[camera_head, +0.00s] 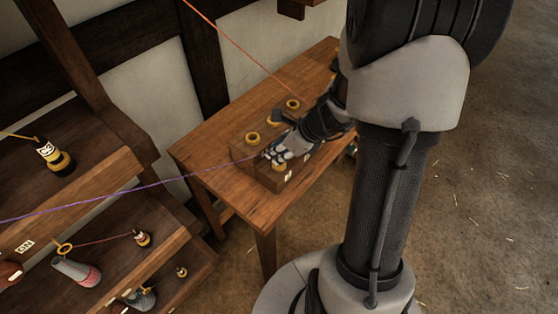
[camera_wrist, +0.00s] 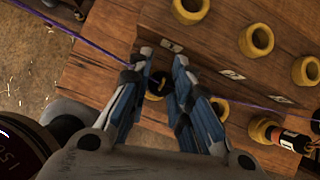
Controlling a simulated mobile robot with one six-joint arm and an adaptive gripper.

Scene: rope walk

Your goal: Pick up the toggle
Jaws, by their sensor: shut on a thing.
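My gripper (camera_wrist: 160,66) is over a wooden block (camera_head: 243,155) on the table. In the wrist view its blue-and-grey fingers stand on both sides of a small dark piece (camera_wrist: 157,82), which I take to be the toggle. A yellow ring shows around or just below this piece; I cannot tell whether the piece is in it or above it. In the head view my gripper (camera_head: 283,150) hides the toggle. A purple cord (camera_head: 130,202) runs from the left to the gripper.
The block holds several yellow rings (camera_wrist: 256,40) and small label plates. The wooden table (camera_head: 200,155) is mostly bare. Shelves (camera_head: 110,175) with cord-tied pieces stand left. An orange cord (camera_head: 235,42) crosses above the table.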

